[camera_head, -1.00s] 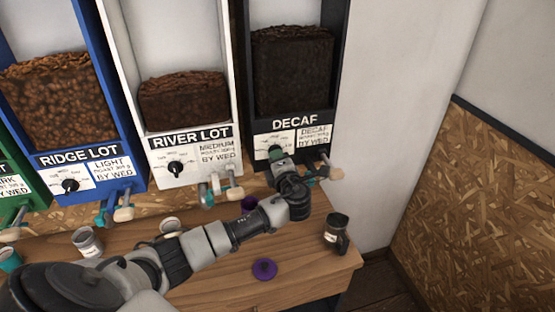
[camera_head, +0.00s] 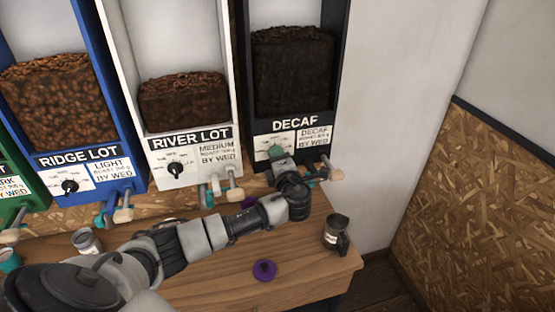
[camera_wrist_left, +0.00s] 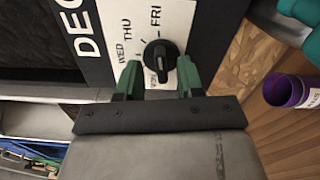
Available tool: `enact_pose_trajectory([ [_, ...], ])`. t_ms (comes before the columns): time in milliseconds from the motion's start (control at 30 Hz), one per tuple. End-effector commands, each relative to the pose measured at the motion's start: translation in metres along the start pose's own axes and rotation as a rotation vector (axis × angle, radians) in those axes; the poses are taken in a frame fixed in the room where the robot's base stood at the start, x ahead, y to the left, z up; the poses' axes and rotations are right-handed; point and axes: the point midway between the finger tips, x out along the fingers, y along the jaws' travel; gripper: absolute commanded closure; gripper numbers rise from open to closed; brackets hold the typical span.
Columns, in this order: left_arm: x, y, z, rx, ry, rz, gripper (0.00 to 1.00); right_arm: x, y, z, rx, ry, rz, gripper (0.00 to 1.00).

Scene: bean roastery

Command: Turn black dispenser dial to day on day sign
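The black dispenser (camera_head: 341,85) is labelled DECAF and stands at the right end of the row in the head view. Its small sign (camera_head: 314,137) appears to read BY WED. Its black dial (camera_wrist_left: 160,55) shows in the left wrist view on a white plate (camera_wrist_left: 128,14) marked WED, THU and FRI; another label is partly hidden. I cannot tell which day the dial points to. My left gripper (camera_wrist_left: 159,78) is open, its green fingers at either side of the dial's lower edge; contact is unclear. In the head view my left gripper (camera_head: 277,152) covers the dial. My right gripper is out of view.
White (camera_head: 208,165), blue (camera_head: 140,185) and green dispensers stand to the left, with levers below. A wooden counter (camera_head: 310,270) holds a purple object (camera_head: 264,270), a dark mug (camera_head: 337,232) at the right and a cup (camera_head: 87,241) at the left. A purple cup (camera_wrist_left: 287,90) is near my gripper.

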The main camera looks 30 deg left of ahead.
Motion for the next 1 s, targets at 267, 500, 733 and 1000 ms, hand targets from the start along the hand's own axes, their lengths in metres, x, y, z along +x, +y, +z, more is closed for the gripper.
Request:
enact_pose_trajectory([
  [267, -0.008, -0.002, 0.000, 0.001, -0.001, -0.002, 0.63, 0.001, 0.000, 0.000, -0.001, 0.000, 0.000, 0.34],
  [500, -0.052, -0.002, 0.001, 0.000, -0.005, -0.002, 0.63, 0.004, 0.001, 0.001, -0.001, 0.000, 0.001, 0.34],
  [733, -0.092, -0.001, 0.001, 0.000, -0.002, -0.002, 0.63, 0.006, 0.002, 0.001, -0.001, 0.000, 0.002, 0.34],
  [1000, -0.108, -0.001, 0.000, 0.000, 0.001, -0.001, 0.63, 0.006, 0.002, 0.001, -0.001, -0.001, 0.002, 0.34],
])
